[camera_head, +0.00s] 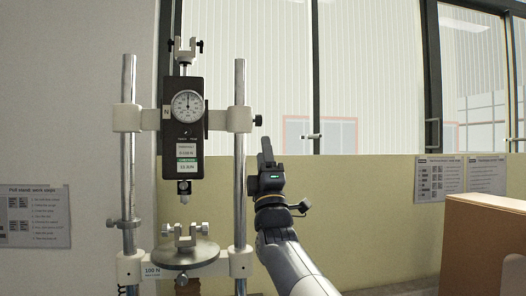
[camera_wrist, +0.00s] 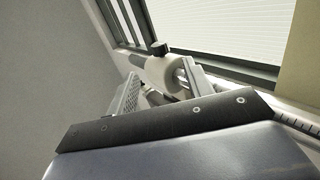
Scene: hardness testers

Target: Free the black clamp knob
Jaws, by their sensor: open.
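The black clamp knob (camera_head: 257,120) sticks out to the right from the white clamp collar (camera_head: 239,119) on the right steel column of the test stand. In the wrist view the knob (camera_wrist: 160,47) shows just beyond the fingertips, roughly between them, on the pale collar. My gripper (camera_head: 266,146) is just below and slightly right of the knob in the head view, pointing up. In the wrist view its two fingers (camera_wrist: 160,82) stand apart with nothing gripped. The picture does not show how far the fingertips are from the knob in depth.
A black force gauge (camera_head: 183,140) with a round dial hangs between the two columns, above a round grey plate (camera_head: 184,254). The left column (camera_head: 128,190) carries a second collar. A brown box (camera_head: 485,240) stands at the far right. The space right of my gripper looks clear.

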